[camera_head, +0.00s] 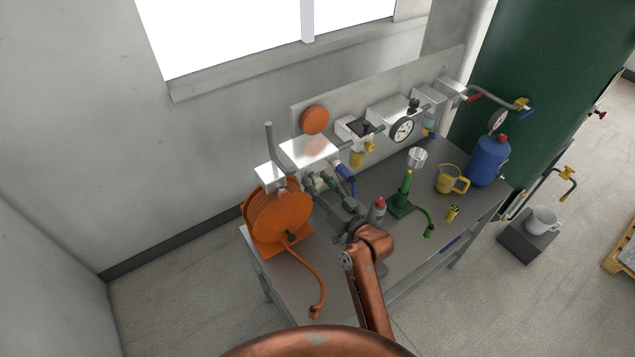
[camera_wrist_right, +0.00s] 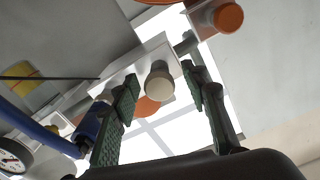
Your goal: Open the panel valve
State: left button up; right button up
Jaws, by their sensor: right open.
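A pale wall panel (camera_head: 380,88) behind the bench carries white boxes, a round gauge (camera_head: 402,130) and small fittings. I cannot tell for sure which fitting is the panel valve. My right gripper (camera_head: 321,182) is open at the panel's lower left end. In the right wrist view its two green-padded fingers (camera_wrist_right: 161,78) stand apart, with a round cream knob (camera_wrist_right: 159,82) on a white box (camera_wrist_right: 130,68) showing between them. I see no contact with the knob. A blue handle (camera_wrist_right: 40,130) lies left of the fingers; it also shows in the head view (camera_head: 345,174). My left gripper is not in view.
An orange hose reel (camera_head: 278,216) stands close left of my right gripper. A grey bottle with a red cap (camera_head: 377,211), a green burner (camera_head: 402,203), a yellow jug (camera_head: 450,180) and a blue container (camera_head: 488,160) stand to its right on the bench (camera_head: 330,255).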

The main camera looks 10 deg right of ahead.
jog(key=shift+s, duration=0.1)
jog(key=v, duration=1.2)
